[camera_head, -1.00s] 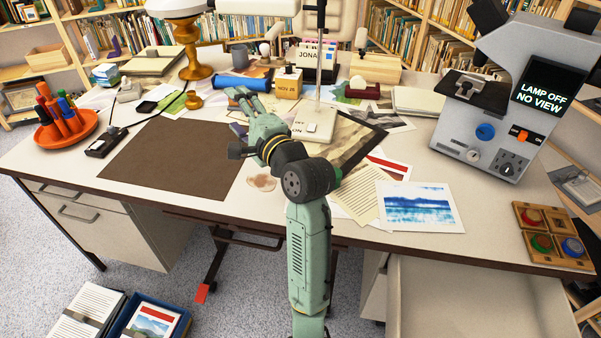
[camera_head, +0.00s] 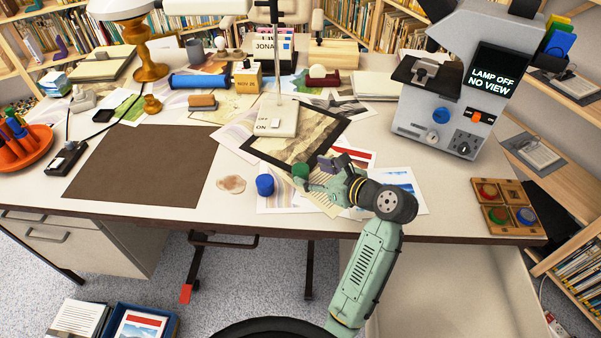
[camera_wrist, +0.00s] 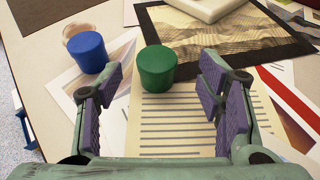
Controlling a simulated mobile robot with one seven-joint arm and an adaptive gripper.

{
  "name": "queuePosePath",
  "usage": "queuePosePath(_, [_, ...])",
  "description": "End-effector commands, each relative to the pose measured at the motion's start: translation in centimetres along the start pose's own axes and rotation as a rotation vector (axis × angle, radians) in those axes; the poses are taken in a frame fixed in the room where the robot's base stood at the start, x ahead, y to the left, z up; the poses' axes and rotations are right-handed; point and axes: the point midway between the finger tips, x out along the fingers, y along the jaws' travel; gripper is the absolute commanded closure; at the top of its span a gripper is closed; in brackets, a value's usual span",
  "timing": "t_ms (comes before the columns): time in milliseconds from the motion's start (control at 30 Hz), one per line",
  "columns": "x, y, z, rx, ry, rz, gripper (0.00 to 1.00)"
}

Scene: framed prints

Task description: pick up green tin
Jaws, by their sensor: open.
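The green tin (camera_wrist: 155,68) stands upright on a lined sheet in the wrist view, ahead of my gripper (camera_wrist: 155,95) and between the lines of its two purple-padded fingers. My gripper is open and empty. In the head view the green tin (camera_head: 300,171) shows just left of my gripper (camera_head: 322,180), low over the desk's front part. A blue tin (camera_wrist: 87,52) stands to the left of the green one, beyond my left finger; it also shows in the head view (camera_head: 265,186).
A dark-framed print (camera_head: 318,134) lies behind the green tin, with a lamp base (camera_head: 277,120) on it. A brown mat (camera_head: 140,165) lies left. A microscope-like machine (camera_head: 440,110) and a wooden tray of coloured tins (camera_head: 505,231) stand right. Loose prints surround the tins.

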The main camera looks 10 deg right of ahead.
Motion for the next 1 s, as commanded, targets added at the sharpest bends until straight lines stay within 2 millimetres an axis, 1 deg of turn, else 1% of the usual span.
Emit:
queuePosePath(133, [1.7,0.3,-0.2,0.000,0.001,0.003,0.39])
queuePosePath(167, [2.1,0.3,-0.6,-0.002,0.001,0.001,0.39])
queuePosePath(233, [2.8,0.3,-0.8,-0.005,0.000,0.000,0.39])
queuePosePath(467, [4.9,0.3,-0.6,-0.004,0.000,0.000,0.39])
queuePosePath(567, [5.2,0.3,-0.3,-0.004,0.000,0.000,0.39])
queuePosePath(800, [5.2,0.4,-0.2,-0.002,0.000,0.000,0.39])
queuePosePath(1000, [5.2,0.4,-0.2,-0.002,0.000,0.000,0.52])
